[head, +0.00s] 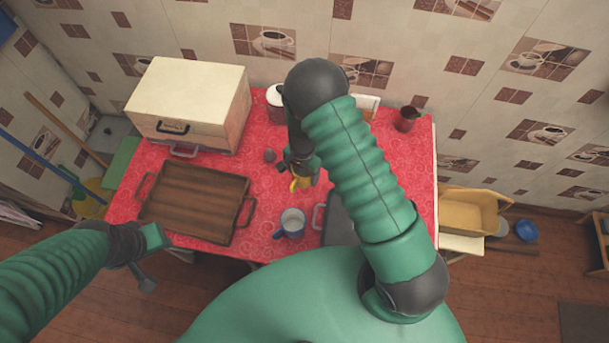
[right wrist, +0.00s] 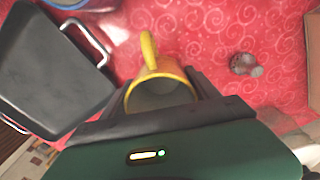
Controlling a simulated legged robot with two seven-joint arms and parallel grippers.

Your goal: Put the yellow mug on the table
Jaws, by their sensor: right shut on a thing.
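The yellow mug (right wrist: 150,60) is between the fingers of my right gripper (right wrist: 162,92), its handle pointing away from the wrist. In the head view only a small yellow part of the mug (head: 301,184) shows below my right gripper (head: 300,166), and my arm hides the rest. The mug is over the red-clothed table (head: 262,190). I cannot tell whether its base touches the cloth. My left gripper (head: 148,283) is off the table's front left edge, and its fingers are too unclear to read.
A brown tray (head: 197,192) lies at the left, with a cream box (head: 190,100) behind it. A blue mug (head: 290,224) and a dark grey item with a handle (head: 342,222) stand near the front edge. A dark red jug (head: 407,118) stands back right. The cloth between the tray and blue mug is clear.

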